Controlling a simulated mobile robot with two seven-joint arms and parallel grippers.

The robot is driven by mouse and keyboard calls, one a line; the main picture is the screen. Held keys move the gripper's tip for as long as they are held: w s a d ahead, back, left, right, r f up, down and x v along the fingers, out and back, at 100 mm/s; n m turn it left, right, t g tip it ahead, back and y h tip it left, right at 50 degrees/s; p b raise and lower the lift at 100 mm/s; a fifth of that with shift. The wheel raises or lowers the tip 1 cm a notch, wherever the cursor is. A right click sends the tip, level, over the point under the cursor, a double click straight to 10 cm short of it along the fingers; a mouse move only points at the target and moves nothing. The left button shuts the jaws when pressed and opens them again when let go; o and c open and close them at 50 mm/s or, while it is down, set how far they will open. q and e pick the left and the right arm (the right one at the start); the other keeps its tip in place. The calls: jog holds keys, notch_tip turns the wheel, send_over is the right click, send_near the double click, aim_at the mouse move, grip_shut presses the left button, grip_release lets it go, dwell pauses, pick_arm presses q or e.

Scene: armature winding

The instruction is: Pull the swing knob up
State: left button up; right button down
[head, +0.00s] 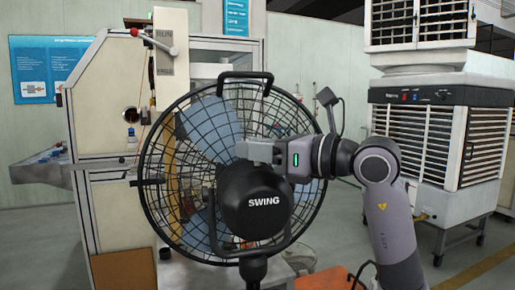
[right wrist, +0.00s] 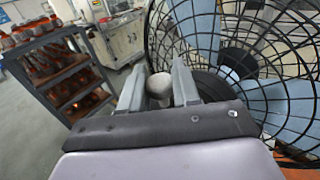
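The black fan (head: 225,150) stands in the middle of the head view, its motor housing marked SWING (head: 258,203) facing me. My right gripper (head: 250,150) reaches in from the right, just above the housing. In the head view the knob is hidden by the gripper. My left gripper is not in view.
A large air cooler (head: 415,140) stands at the right. A white machine frame (head: 100,120) with a lever (head: 150,40) is behind the fan at the left. A shelf with orange-brown parts (right wrist: 55,70) stands left in the wrist view. The fan's wire cage (right wrist: 250,60) is close beside the gripper.

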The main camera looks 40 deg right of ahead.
jog(key=shift+f, duration=0.2)
dwell(0.3)
jog(key=c, duration=0.9)
grip_release()
jog(key=shift+s, duration=0.1)
jog(key=shift+b+v, duration=1.1)
jog(key=shift+v, duration=2.4)
